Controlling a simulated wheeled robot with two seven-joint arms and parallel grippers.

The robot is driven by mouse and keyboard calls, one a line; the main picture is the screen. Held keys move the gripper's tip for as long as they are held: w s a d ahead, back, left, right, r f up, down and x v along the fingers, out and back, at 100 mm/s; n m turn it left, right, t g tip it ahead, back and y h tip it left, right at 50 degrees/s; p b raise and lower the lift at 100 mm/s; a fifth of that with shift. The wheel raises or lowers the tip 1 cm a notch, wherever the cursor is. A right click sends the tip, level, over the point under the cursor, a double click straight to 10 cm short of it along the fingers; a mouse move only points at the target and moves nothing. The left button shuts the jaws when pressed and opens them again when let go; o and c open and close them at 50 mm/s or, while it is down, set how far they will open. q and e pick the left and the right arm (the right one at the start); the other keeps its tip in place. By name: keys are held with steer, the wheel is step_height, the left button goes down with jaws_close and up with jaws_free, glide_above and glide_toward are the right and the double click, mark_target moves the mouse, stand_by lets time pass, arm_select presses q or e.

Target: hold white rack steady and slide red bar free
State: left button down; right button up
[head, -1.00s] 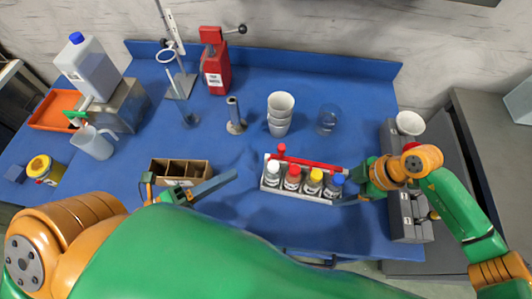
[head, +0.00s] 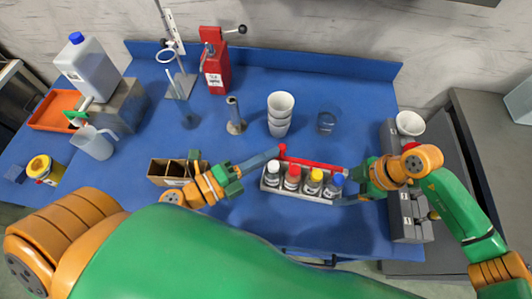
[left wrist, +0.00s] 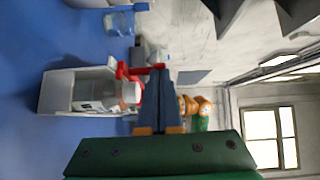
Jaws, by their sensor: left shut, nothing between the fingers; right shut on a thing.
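The white rack (head: 266,186) stands on the blue table with several capped bottles in it. The red bar (head: 318,165) lies along its back edge, with an upright red knob (head: 282,149) at its left end. My left gripper (head: 275,153) is shut and empty, its fingertips beside the knob; whether they touch it cannot be told. My right gripper (head: 350,190) is shut at the rack's right end; its fingertips are partly hidden. The left wrist view shows the white rack (left wrist: 52,92), the red bar (left wrist: 121,71) and my left fingers (left wrist: 157,72) close together.
A brown divided box (head: 158,169) stands left of the rack, partly behind my left arm. White stacked cups (head: 281,105) and a clear beaker (head: 327,119) stand behind the rack. Grey drawers (head: 403,225) are at the right. The table in front of the rack is clear.

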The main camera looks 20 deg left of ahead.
arm_select(q)
steer(key=shift+w+d, duration=0.1)
steer(key=shift+d, duration=0.8)
steer(key=v, duration=1.4)
